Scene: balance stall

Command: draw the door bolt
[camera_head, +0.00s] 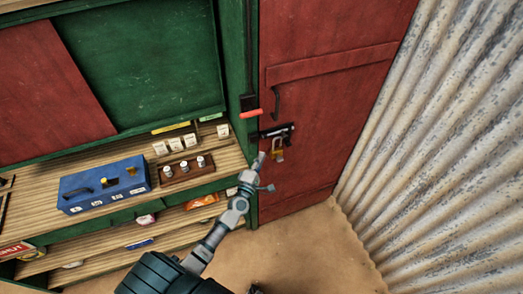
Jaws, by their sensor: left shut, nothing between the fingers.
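The door (325,110) is red and stands upright at the right of the green stall. A dark metal bolt (286,131) lies across its left edge at the frame. My left gripper (262,157) is shut and empty, pointing up just left of the padlock and below the bolt. I cannot tell whether it touches either. My right gripper is not in view.
A dark pull handle (276,102) is on the door, and a lever with a red grip (251,113) is on the frame. A blue box (104,184) and a wooden tray (187,172) stand on the counter. A corrugated wall (440,150) is at right.

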